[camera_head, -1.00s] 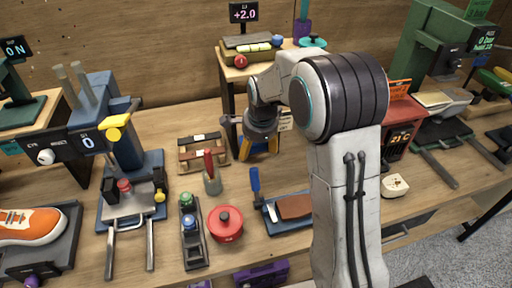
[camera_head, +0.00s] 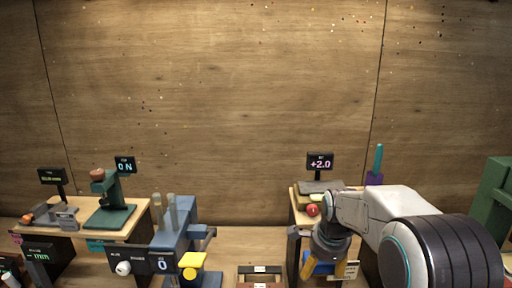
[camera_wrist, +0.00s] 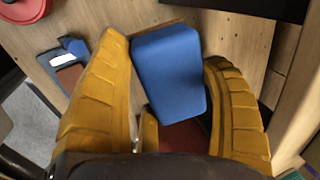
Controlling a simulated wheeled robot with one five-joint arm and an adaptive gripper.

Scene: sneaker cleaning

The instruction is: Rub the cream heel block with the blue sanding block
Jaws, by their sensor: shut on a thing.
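The blue sanding block (camera_wrist: 170,75) is between the two yellow fingers of my gripper (camera_head: 324,270) in the wrist view. My gripper is shut on it and points down beside the right-hand shelf. The wrist view shows a dark red patch under the block's lower end, partly hidden by the fingers. The cream heel block is in neither current view.
A small wooden shelf (camera_head: 299,207) with a "+2.0" display (camera_head: 320,162) stands close to my gripper. A blue press (camera_head: 175,228) and a green stand (camera_head: 110,205) are to the left. A red round pot (camera_wrist: 22,8) shows at the wrist view's corner.

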